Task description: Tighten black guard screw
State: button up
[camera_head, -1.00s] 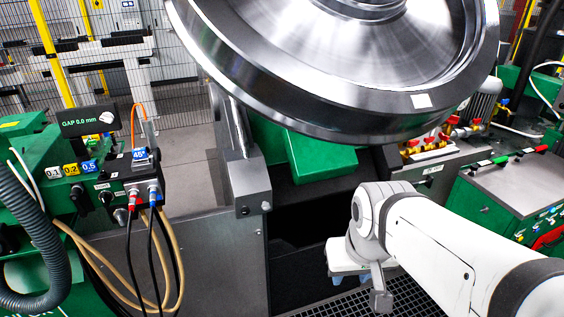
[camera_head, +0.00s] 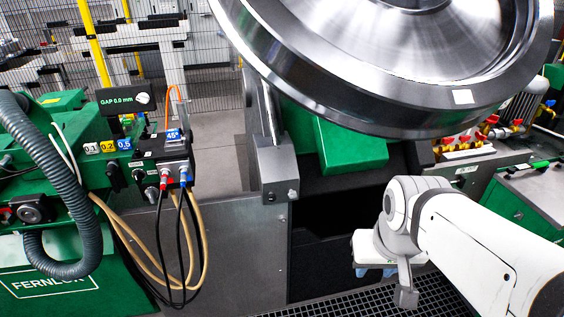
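A black plate reading "GAP 0.0 mm" (camera_head: 122,100) with a silver knob stands on the green machine at the left. Below it is a black control block (camera_head: 165,158) with a blue "45°" tag and red and blue hose fittings. I cannot tell which part is the black guard screw; several dark knobs show there, too small to identify. My gripper (camera_head: 375,272) hangs below my white wrist at the lower right, above the dark floor grating and well apart from the control block. Only its bluish ends show; its opening is hidden.
A large steel wheel (camera_head: 400,100) hangs over the middle. A grey post block (camera_head: 279,182) and panel (camera_head: 235,255) stand between the left machine and my arm. Hoses (camera_head: 150,265) loop below the control block. A valve bench (camera_head: 465,160) stands at right.

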aim_at(271, 197)
jog(key=z, duration=2.15)
jog(key=k, duration=1.1)
jog(key=u, duration=1.5)
jog(key=i, duration=0.5)
